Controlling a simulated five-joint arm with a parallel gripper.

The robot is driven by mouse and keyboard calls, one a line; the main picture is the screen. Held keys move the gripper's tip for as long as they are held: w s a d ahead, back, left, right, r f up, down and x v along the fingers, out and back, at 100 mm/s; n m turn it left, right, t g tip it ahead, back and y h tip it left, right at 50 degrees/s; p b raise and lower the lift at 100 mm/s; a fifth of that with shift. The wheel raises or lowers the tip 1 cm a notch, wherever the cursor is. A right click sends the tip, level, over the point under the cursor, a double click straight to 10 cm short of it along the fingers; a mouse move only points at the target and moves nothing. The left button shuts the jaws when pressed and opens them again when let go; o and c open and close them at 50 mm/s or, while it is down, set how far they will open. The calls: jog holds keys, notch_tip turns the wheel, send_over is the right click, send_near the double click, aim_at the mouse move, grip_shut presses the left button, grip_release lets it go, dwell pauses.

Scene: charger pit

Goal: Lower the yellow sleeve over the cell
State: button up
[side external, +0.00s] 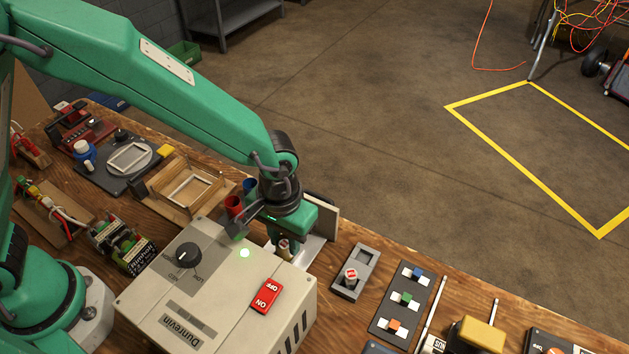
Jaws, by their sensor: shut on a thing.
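My gripper (284,238) points down just behind the white charger box (222,285). It is shut on a small tan piece (284,248), mostly hidden by the jaws and the box, so I cannot tell whether it is the yellow sleeve.
The box carries a dark knob (188,255), a lit green lamp (245,253) and a red ON/OFF switch (267,295). A dark board (405,307) with coloured blocks lies right of the holder. A wooden frame (186,188) and red cup (234,206) stand left of my gripper.

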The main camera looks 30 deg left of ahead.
jog(key=shift+f, duration=0.25)
dwell(0.3)
jog(key=o, duration=1)
jog(key=shift+r, duration=0.1)
jog(key=shift+r, duration=3.4)
